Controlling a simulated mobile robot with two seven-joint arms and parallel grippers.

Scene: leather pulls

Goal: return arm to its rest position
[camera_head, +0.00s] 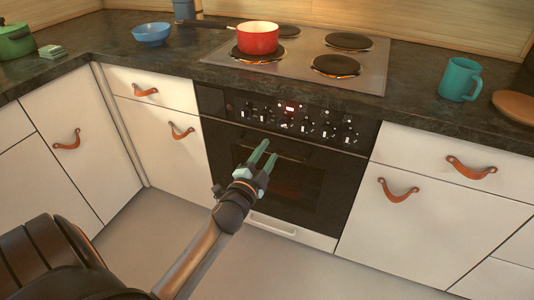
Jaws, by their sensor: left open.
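My left gripper (264,157) has green fingers and is open and empty. Its arm comes in from the lower left and reaches up toward the black oven (320,190). The fingertips show in front of the upper part of the oven door, below the knob panel; I cannot tell whether they touch it. My right gripper is not in view.
A red pot (258,40) sits on the cooktop (375,80). A blue bowl (152,34), a green pot (15,40) and a teal mug (460,79) stand on the dark counter (120,55). White cabinets (400,225) with leather pulls flank the oven. Grey floor is clear.

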